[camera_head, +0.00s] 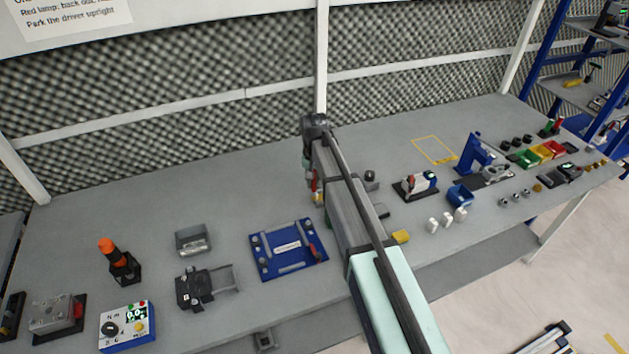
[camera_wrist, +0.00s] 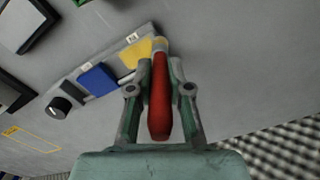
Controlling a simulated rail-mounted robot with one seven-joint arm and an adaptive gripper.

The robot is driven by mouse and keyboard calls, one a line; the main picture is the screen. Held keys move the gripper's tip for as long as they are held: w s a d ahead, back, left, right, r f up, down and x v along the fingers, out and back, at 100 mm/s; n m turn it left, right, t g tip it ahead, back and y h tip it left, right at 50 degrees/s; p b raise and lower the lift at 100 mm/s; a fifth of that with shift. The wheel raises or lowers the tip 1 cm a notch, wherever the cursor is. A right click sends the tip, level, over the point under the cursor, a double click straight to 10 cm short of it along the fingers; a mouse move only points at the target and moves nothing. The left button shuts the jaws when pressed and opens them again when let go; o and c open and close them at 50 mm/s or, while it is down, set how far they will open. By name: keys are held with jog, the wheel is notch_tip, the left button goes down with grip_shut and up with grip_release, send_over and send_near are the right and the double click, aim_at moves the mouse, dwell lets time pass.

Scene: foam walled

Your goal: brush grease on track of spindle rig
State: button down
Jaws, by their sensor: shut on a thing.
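My gripper (camera_wrist: 160,72) is shut on a red-handled brush (camera_wrist: 160,105), with a finger on each side of the handle. A pale metal collar shows at the brush's far end; its bristles cannot be made out. In the head view the brush (camera_head: 314,184) hangs below the wrist, over the table, partly hidden by my arm. I cannot tell for sure which thing is the spindle rig. A dark device with a grey rail (camera_head: 197,287) stands left of the blue plate. The blue plate (camera_head: 262,262) carries metal bars, a white label and a red-handled part.
A grey strip with yellow (camera_wrist: 138,54) and blue (camera_wrist: 98,80) patches lies under the brush. A black knob (camera_wrist: 60,107) is beside it. An orange-topped tool (camera_head: 118,260) and a grey tray (camera_head: 192,240) stand at left. Colored bins (camera_head: 528,158) stand at right. The back-left tabletop is clear.

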notch_tip(320, 180, up, 2)
jog(key=shift+r, duration=0.15)
jog(key=shift+d+r+p, duration=0.2)
jog(key=shift+r+p, duration=0.4)
jog(key=shift+r, duration=0.05)
jog(key=shift+r+p, duration=1.1)
jog(key=shift+r, duration=1.05)
jog(key=shift+a, duration=0.15)
